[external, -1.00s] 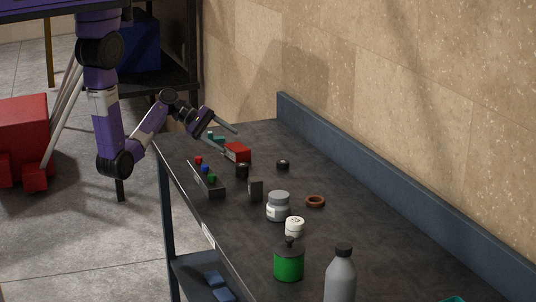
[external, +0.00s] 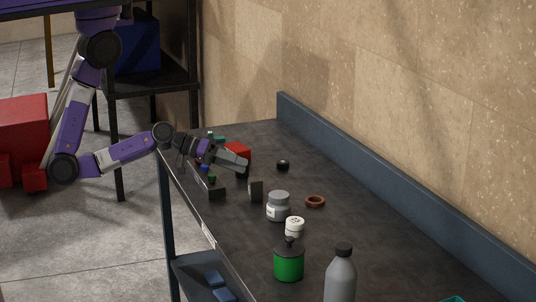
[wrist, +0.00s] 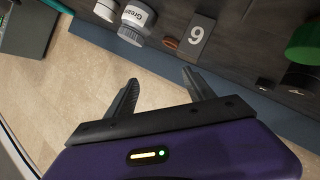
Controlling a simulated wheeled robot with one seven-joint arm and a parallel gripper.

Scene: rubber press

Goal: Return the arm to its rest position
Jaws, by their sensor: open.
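My gripper (external: 243,164) is over the far left end of the dark workbench (external: 250,240), in front of the red block (external: 238,150) in the external view. My gripper also shows in the wrist view (wrist: 160,76); its two fingers are apart, with nothing between them. My arm is bent, its elbow low and left of the bench, its forearm running nearly level to the bench's left edge. The gripper partly hides the red block and the dark button box (external: 217,193).
A dark upright plate (external: 256,191), marked 9 in the wrist view (wrist: 199,40), stands beside a grey jar (external: 278,207). Also on the bench are a brown ring (external: 315,201), a white jar (external: 294,228), a green canister (external: 289,263) and a grey bottle (external: 341,280). A wall lines the right.

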